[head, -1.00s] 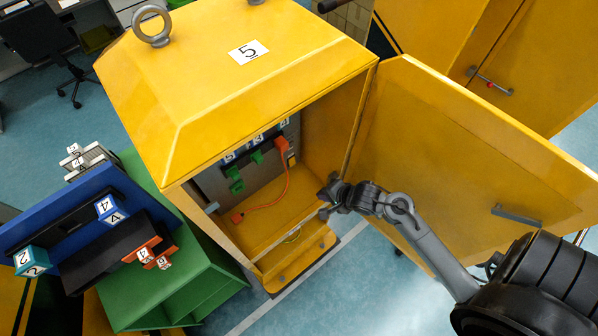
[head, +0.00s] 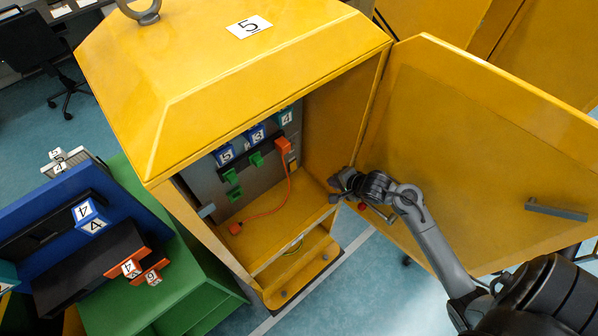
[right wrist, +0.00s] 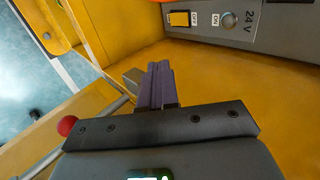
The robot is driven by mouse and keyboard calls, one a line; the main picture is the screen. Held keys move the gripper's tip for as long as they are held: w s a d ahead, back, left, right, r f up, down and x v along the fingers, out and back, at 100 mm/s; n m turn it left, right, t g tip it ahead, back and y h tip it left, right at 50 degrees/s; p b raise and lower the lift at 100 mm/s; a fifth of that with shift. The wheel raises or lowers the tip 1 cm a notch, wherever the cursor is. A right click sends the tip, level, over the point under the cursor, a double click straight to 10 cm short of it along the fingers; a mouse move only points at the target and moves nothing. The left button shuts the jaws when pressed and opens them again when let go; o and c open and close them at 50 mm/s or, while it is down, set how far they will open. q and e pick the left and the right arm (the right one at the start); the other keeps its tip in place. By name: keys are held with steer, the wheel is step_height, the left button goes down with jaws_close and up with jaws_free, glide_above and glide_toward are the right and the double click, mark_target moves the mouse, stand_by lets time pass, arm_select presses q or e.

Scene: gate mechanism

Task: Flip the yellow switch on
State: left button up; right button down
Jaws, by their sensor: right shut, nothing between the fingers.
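The yellow switch (right wrist: 179,19) shows at the top of the right wrist view, on a grey panel (right wrist: 210,27) beside the labels ON and OFF. In the head view it is a small yellow patch (head: 292,166) below the orange plug, inside the open yellow cabinet (head: 330,150). My right gripper (head: 338,184) is at the cabinet's right front opening, near the door hinge side. In the right wrist view its fingers (right wrist: 158,84) are shut together and empty, apart from the switch. My left gripper is not in view.
The cabinet door (head: 480,150) stands open at right. An orange plug (head: 284,146) with an orange cable (head: 270,210) and green connectors (head: 233,177) are on the panel. A green shelf (head: 180,270) with blue and black parts stands at left. A red ball knob (right wrist: 67,125) is near my gripper.

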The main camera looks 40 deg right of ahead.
steer(key=shift+w+f, duration=0.1)
steer(key=b, duration=0.7)
glide_toward(293, 166)
step_height(293, 166, down, 7)
steer(key=shift+d+f, duration=0.15)
steer(key=shift+f, duration=0.05)
steer(key=shift+w+f, duration=0.15)
steer(key=shift+w, duration=1.65)
steer(key=shift+w+f, duration=0.1)
steer(key=shift+w, duration=0.1)
